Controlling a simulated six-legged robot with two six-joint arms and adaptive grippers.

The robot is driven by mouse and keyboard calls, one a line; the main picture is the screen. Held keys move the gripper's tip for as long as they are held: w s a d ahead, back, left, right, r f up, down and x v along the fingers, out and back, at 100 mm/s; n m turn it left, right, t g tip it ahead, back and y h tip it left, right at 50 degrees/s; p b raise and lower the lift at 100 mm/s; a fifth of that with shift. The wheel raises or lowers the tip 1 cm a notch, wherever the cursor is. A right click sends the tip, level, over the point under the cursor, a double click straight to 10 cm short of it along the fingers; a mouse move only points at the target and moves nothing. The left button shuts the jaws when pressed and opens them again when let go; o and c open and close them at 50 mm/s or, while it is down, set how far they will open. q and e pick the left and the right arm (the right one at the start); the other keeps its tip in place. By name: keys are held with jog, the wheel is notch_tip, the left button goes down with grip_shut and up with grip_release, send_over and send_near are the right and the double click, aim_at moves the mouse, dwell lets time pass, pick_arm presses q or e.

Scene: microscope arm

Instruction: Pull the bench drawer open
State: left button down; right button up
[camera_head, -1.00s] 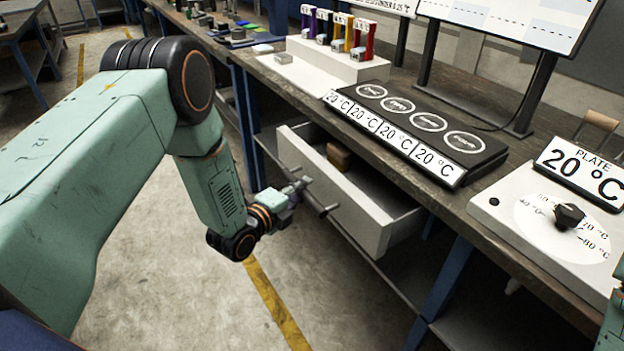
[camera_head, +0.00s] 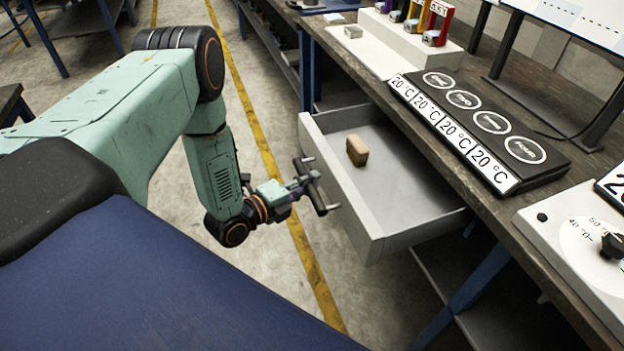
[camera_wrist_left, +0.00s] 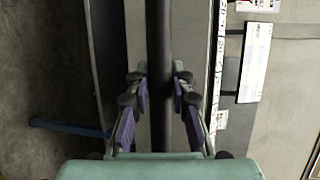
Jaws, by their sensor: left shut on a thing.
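The bench drawer (camera_head: 398,195) is light grey and stands well out from under the bench top, so its inside floor shows. A dark bar handle (camera_head: 316,186) runs along its front. My left gripper (camera_head: 304,186) is at the handle, outside the drawer front. In the left wrist view the purple-padded fingers (camera_wrist_left: 159,95) sit on either side of the dark handle bar (camera_wrist_left: 158,50) and are shut on it. A small brown block (camera_head: 357,150) lies inside the drawer toward its far end. My right gripper is not seen.
The wooden bench top (camera_head: 470,190) holds a black four-plate warmer (camera_head: 478,125) with 20 °C labels. A white dial unit (camera_head: 575,245) stands at the right, and a white rack (camera_head: 410,40) with coloured holders at the back. Open floor with a yellow line lies left of the drawer.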

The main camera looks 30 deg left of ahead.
pick_arm(q)
jog(key=shift+d+f, duration=0.1)
jog(key=shift+d, duration=0.05)
jog(key=c, duration=1.2)
grip_release()
jog(key=shift+o, duration=0.2)
jog(key=v, duration=1.2)
